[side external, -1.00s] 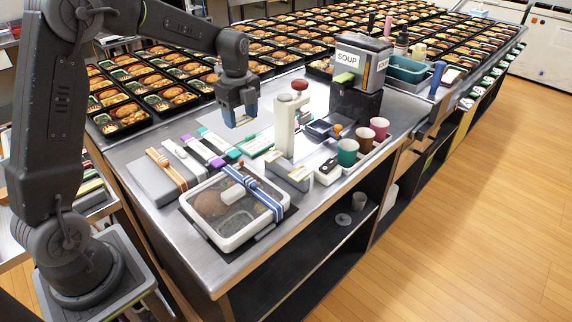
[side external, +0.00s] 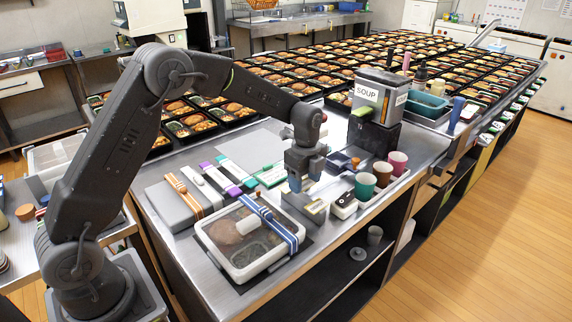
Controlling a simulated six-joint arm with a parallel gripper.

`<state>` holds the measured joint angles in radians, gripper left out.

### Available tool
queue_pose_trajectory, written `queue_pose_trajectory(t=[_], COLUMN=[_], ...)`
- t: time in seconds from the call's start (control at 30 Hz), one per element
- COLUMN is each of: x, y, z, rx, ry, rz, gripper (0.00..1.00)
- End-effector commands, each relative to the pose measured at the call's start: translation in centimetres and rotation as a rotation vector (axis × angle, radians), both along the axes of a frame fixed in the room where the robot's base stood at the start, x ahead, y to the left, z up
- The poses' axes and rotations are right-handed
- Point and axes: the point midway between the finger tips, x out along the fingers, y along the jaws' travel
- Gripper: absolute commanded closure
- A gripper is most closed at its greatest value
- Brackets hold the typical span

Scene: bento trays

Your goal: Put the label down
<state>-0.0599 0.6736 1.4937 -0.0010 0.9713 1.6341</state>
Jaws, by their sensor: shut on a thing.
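My gripper (side external: 297,188) is shut, its blue fingers pointing down just above the metal dispenser block (side external: 305,208) behind the covered bento. Whatever is between the fingers is too small to make out, so the label itself is not clearly seen. The bento (side external: 224,265) has a clear lid and a blue-and-white striped band (side external: 268,222) across it. A small white piece (side external: 247,225) shows on the lid; I cannot tell whether it is a label.
A grey box with an orange striped band (side external: 172,207) lies left of the bento. Coloured cups (side external: 365,186) and the SOUP machine (side external: 378,98) stand to the right. A red knob (side external: 324,117) shows by my wrist; its white post is mostly hidden.

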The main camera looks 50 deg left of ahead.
Motion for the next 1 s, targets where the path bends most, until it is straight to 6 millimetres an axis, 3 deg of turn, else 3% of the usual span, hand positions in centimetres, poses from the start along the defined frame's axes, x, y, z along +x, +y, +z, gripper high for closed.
queue_pose_trajectory(t=[0.1,0.23,0.93,0.97,1.0], x=[-0.2,-0.2,-0.2,-0.2,-0.2], y=[0.3,0.3,0.3,0.3,0.3], z=[-1.9,-2.8,-4.0,-4.0,-3.9], rx=[0.0,0.0,0.0,0.0,0.0], ry=[0.005,0.003,0.004,0.003,0.003], rz=[0.003,0.003,0.003,0.003,0.003], gripper=[0.62,0.62,0.62,0.38,0.34])
